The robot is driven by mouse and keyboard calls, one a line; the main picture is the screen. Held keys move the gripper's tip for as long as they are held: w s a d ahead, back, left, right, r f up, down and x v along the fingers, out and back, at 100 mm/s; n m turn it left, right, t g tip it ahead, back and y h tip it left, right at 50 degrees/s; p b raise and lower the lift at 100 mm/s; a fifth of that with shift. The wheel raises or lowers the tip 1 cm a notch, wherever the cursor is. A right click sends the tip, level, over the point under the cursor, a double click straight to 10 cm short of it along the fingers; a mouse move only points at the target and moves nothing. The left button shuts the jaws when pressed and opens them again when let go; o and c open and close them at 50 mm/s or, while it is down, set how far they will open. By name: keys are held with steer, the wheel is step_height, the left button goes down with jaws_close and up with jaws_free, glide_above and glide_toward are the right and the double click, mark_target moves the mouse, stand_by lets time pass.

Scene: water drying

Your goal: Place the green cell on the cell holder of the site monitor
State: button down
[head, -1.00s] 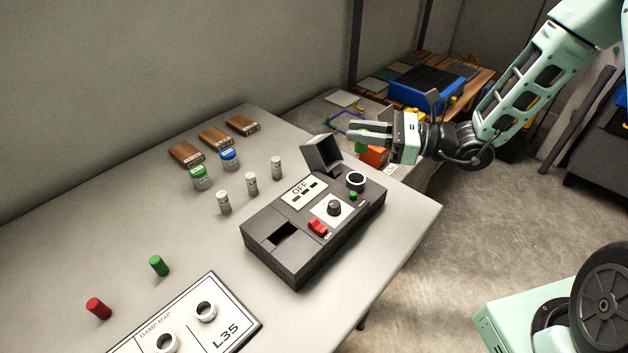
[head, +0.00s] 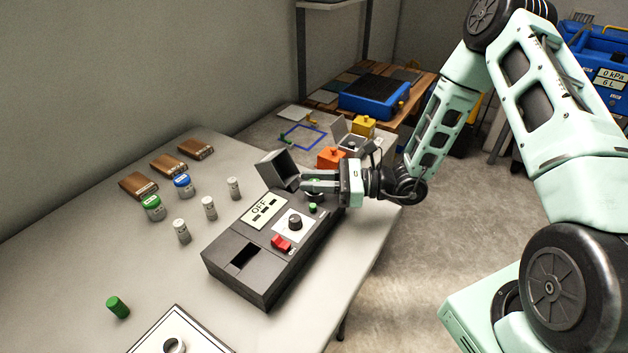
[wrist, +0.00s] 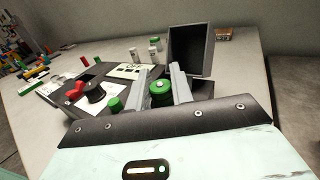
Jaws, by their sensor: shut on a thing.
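The site monitor (head: 228,272) is a dark box on the grey table, with a display reading OFF. Its square hinged lid (head: 277,170) stands open at the far end and also shows in the wrist view (wrist: 189,50). My gripper (head: 306,181) is over that far end, beside the lid, where the cell holder is. In the wrist view the green cell (wrist: 160,92) is between the two fingers, and my gripper is shut on it. The fingers and cell hide most of the holder ring, so I cannot tell whether the cell touches it. In the head view my gripper hides the cell.
The monitor also carries a green button (head: 313,207), a black knob (head: 296,222) and a red switch (head: 281,243). Small grey cylinders (head: 209,208), green-lidded (head: 152,207) and blue-lidded (head: 183,186) jars, and wooden blocks (head: 168,166) stand left. A green peg (head: 118,307) is at front left.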

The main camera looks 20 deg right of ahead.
steer(key=shift+f, duration=0.15)
steer(key=c, duration=1.2)
jaws_free()
steer(key=shift+c, duration=0.2)
